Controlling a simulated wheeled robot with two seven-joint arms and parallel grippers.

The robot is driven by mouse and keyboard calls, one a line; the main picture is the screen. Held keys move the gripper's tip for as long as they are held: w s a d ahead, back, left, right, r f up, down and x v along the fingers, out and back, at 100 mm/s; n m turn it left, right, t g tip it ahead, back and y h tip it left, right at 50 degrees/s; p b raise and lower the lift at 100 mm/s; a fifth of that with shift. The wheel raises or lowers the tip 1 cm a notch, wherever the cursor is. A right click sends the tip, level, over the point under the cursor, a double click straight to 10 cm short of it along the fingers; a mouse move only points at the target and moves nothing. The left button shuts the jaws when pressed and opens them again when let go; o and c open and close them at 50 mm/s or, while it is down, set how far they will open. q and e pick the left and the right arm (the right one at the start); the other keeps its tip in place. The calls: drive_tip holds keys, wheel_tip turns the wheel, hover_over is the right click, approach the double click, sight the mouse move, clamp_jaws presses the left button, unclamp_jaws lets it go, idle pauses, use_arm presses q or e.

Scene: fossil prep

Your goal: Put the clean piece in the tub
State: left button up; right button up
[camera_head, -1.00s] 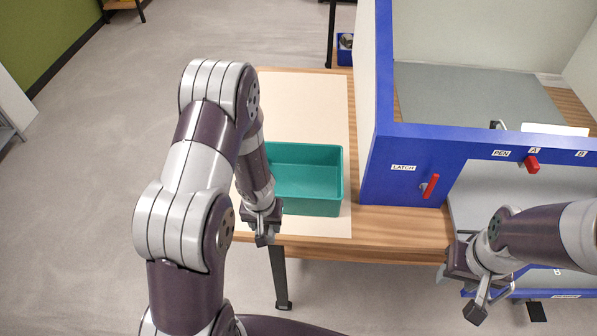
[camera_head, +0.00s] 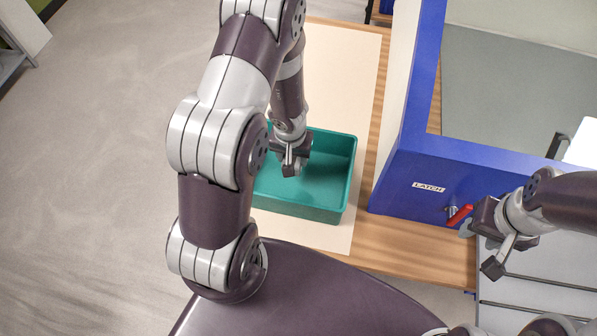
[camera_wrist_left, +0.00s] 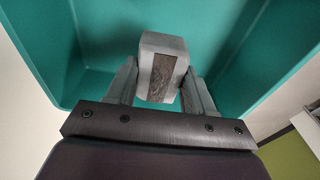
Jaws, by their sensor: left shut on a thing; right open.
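The teal tub (camera_head: 335,215) stands on the pale mat at the left of the table. My left gripper (camera_head: 291,165) is over the tub, pointing down. In the left wrist view it is shut on a grey block-like piece with a brown textured strip (camera_wrist_left: 162,75), with the tub's teal walls (camera_wrist_left: 225,40) around it. I cannot tell whether the piece touches the tub floor. In the head view the piece is hard to make out from the gripper. My right gripper (camera_head: 480,250) is open beside the red latch handle (camera_head: 459,214), in front of the blue frame.
The blue-framed enclosure (camera_head: 400,180) with a "LATCH" label stands right of the tub. The pale mat (camera_head: 345,70) is bare behind the tub. A wooden strip of table (camera_head: 420,245) is clear in front of the frame.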

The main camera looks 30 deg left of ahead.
use_arm(q)
drive_tip(key=f, duration=0.1)
drive_tip(key=s+f+b, duration=0.1)
drive_tip(key=f, duration=0.1)
drive_tip(key=shift+d+f, duration=0.1)
drive_tip(key=shift+f, duration=0.15)
drive_tip(key=f+b, duration=0.1)
drive_tip(key=f, duration=0.1)
drive_tip(key=w+f+b, duration=0.1)
drive_tip(key=f, duration=0.1)
drive_tip(key=shift+f, duration=0.2)
drive_tip(key=shift+s+r, duration=0.15)
drive_tip(key=shift+s, duration=0.1)
drive_tip(key=o, duration=0.9)
drive_tip(key=shift+f, duration=0.2)
drive_tip(key=o, duration=0.4)
drive_tip(key=shift+w, duration=0.1)
use_arm(e)
drive_tip(key=f, duration=0.4)
drive_tip(key=shift+s+d+f, duration=0.1)
drive_tip(key=shift+s+f, duration=0.1)
drive_tip(key=shift+f, duration=0.2)
drive_tip(key=shift+s, duration=0.1)
